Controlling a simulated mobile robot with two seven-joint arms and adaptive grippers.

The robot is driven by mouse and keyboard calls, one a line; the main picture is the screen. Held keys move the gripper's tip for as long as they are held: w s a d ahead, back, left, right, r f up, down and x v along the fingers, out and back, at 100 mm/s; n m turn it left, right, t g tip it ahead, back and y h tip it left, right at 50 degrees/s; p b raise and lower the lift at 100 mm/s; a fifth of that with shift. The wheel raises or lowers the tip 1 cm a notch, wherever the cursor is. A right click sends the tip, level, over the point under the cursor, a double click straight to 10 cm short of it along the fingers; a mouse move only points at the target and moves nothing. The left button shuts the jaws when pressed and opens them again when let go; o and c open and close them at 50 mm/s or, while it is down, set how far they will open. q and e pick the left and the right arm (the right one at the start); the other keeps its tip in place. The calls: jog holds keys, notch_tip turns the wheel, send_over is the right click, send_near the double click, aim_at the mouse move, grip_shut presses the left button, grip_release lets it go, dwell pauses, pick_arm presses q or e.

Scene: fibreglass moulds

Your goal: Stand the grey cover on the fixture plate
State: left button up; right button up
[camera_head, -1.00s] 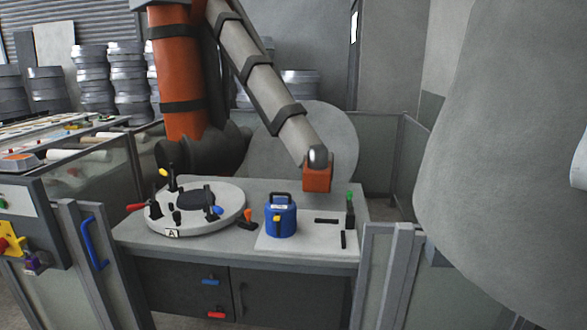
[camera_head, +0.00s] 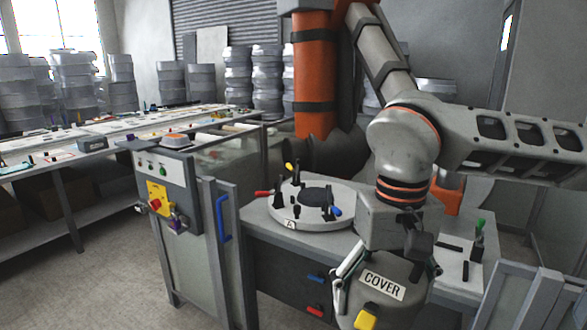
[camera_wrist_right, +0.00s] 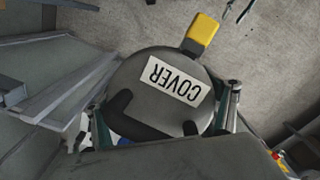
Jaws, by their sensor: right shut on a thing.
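The grey cover (camera_head: 398,308) carries a white "COVER" label and a yellow tab. My right gripper (camera_head: 385,278) is shut on it and holds it in front of the workbench, at the bottom of the head view. In the right wrist view the cover (camera_wrist_right: 137,72) lies between the two fingers (camera_wrist_right: 166,112), its label upside down. The round pale fixture plate (camera_head: 345,215) is on the bench, left of and behind the gripper. It bears several clamps with coloured handles, a dark patch and a small tag. My left gripper is out of view.
A pale square plate (camera_head: 458,268) with black bars and a green-topped post is right of my wrist. A metal post and panel (camera_head: 525,300) stand at lower right. A control box (camera_head: 165,180) and a blue-handled gate (camera_head: 222,215) stand left. Open floor lies at lower left.

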notch_tip(320, 180, down, 16)
jog(key=d+f+n, duration=0.1)
jog(key=n, duration=0.1)
jog(key=w+d+r+m, duration=0.1)
jog(key=w+d+m, duration=0.2)
jog(key=d, duration=0.6)
jog(key=shift+d, duration=0.3)
